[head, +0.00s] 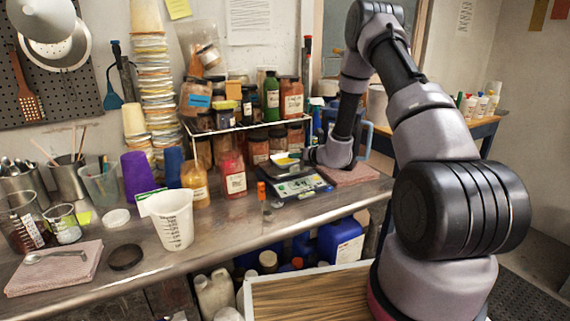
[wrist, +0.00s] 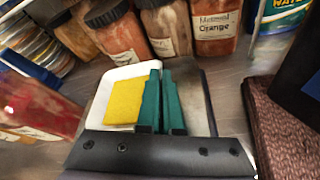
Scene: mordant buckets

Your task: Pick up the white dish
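The white dish (wrist: 112,75) is a small square tray with a flat yellow piece (wrist: 124,101) in it. In the head view the dish (head: 283,167) shows at the scale (head: 298,187), beside my wrist. My gripper (wrist: 164,72) has two green fingers close together at the dish's right wall. One finger is on the inner side and the other on the outer side, so they look shut on that wall. The fingers hide part of the wall. Whether the dish touches the scale's plate is not clear.
Jars of powder (wrist: 215,25) stand close behind the dish. A red bottle (head: 232,175) stands to its left. A white measuring jug (head: 172,220) stands farther left on the metal bench.

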